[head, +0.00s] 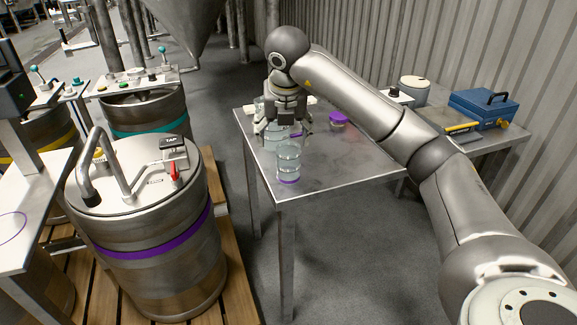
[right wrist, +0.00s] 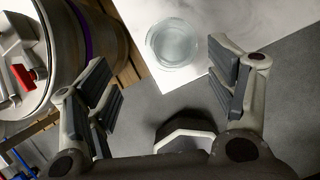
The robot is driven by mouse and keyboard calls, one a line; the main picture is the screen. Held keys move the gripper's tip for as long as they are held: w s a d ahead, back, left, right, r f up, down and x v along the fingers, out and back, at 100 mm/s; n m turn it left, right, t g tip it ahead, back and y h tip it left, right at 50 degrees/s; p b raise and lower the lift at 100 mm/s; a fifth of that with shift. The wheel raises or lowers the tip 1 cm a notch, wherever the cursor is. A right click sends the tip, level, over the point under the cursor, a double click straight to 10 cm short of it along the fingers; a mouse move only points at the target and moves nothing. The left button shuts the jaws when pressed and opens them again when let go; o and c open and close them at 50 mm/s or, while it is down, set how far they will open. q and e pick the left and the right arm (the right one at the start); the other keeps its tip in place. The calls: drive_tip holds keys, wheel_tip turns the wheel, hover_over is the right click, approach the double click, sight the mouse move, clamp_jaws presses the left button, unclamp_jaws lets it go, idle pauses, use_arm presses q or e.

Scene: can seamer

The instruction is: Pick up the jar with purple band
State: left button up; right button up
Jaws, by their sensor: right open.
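A clear glass jar with a purple band (head: 288,165) near its base stands upright on the metal table, close to its front left edge. A clear jar (right wrist: 172,43) seen from above lies ahead of the fingers in the right wrist view; its band does not show there. My right gripper (head: 285,134) is open, fingers pointing down, over the table just behind the banded jar in the head view. It also shows in the right wrist view (right wrist: 168,85), with nothing between its fingers. More clear glass (head: 268,112) shows behind the gripper, partly hidden. My left gripper is out of view.
The metal table (head: 345,165) has bare room right of the jar. A purple-lidded container (head: 338,119) stands farther back. A steel keg with a purple stripe (head: 150,235) stands left of the table. A blue toolbox (head: 483,108) sits at the right.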

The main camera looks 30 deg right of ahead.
sight(288, 158)
drive_tip(key=x, duration=0.2)
drive_tip(key=d+x, duration=0.1)
drive_tip(key=x, duration=0.1)
drive_tip(key=shift+s+f+b, duration=0.1)
drive_tip(key=shift+f+b, duration=0.15)
drive_tip(key=shift+b, duration=0.05)
drive_tip(key=shift+s+b+x, duration=0.15)
drive_tip(key=shift+b+x, duration=0.1)
drive_tip(key=shift+x, duration=1.25)
drive_tip(key=shift+s+b+x, duration=0.15)
drive_tip(key=shift+b+x, duration=0.05)
drive_tip(key=shift+x, duration=1.35)
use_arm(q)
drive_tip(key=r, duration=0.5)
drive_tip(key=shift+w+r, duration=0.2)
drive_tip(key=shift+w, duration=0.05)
use_arm(e)
drive_tip(key=shift+d, duration=0.1)
drive_tip(key=shift+c, duration=0.3)
drive_tip(key=c, duration=1.1)
drive_tip(key=shift+r, duration=0.1)
